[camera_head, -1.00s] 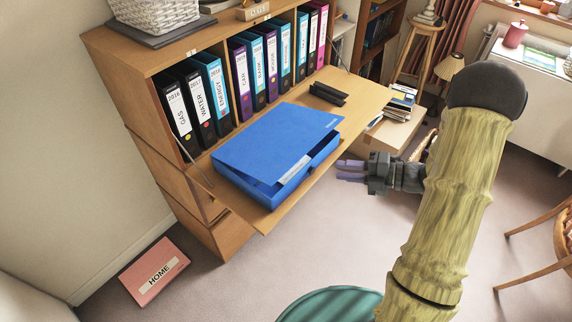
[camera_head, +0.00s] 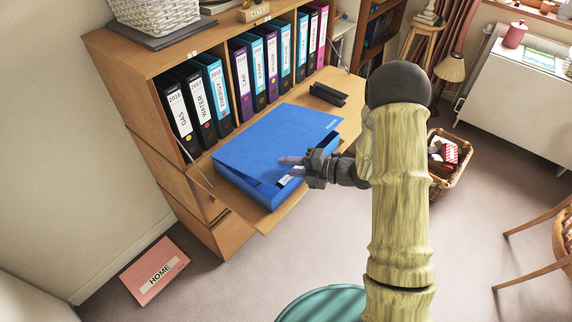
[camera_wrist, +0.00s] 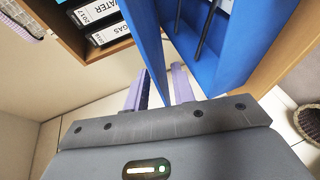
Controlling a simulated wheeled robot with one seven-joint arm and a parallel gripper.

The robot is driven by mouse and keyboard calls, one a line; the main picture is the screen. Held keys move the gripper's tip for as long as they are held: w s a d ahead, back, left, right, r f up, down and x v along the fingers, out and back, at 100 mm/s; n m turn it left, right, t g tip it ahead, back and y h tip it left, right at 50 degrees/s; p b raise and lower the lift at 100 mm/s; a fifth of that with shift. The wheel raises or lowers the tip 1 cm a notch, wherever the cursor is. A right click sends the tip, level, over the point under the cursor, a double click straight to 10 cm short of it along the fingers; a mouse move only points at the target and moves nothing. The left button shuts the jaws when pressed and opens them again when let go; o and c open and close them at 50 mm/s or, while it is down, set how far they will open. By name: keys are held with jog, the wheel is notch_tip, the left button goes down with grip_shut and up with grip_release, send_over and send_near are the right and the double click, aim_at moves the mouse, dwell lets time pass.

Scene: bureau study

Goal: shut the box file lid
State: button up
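The blue box file (camera_head: 262,188) lies on the fold-down desk flap of the bureau. Its lid (camera_head: 275,140) is partly open, raised above the box along the side near my gripper. My gripper (camera_head: 287,166) is at that front right side, its purple fingers overlapping the box and lid edge. In the wrist view my gripper (camera_wrist: 160,88) has its fingers apart, with the lid (camera_wrist: 145,40) edge showing between them. The open box (camera_wrist: 225,50) with dark rods inside is to the right there. Whether a finger touches the lid, I cannot tell.
A row of upright ring binders (camera_head: 210,95) stands behind the box file. A black object (camera_head: 328,94) lies on the flap (camera_head: 345,110) at the right. A pink HOME file (camera_head: 155,272) lies on the floor. A wicker basket (camera_head: 462,172) stands on the floor beyond my arm.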

jog(key=shift+w+a+f, duration=0.1)
jog(key=shift+w+a, duration=0.05)
jog(key=shift+a, duration=0.3)
jog(key=shift+c, duration=0.4)
grip_shut()
dwell(0.8)
